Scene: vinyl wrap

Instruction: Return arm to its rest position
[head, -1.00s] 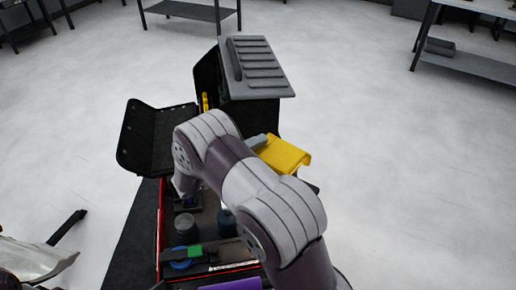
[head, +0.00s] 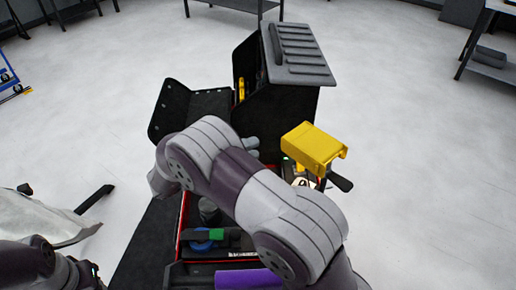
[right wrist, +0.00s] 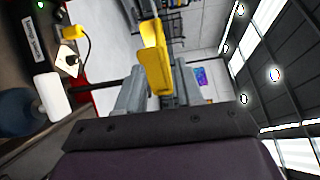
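My right arm crosses the head view from the lower right, bent over an open black and red case (head: 181,225). Its wrist hangs behind the arm links, and the grey fingers of my right gripper (head: 251,147) show just past them.
A black box with a grey ribbed lid (head: 298,55) stands behind the case. A purple roll (head: 248,278), a blue and green item (head: 205,240) and a dark cylinder (head: 209,210) lie at the case. Shelves (head: 490,75) stand far back.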

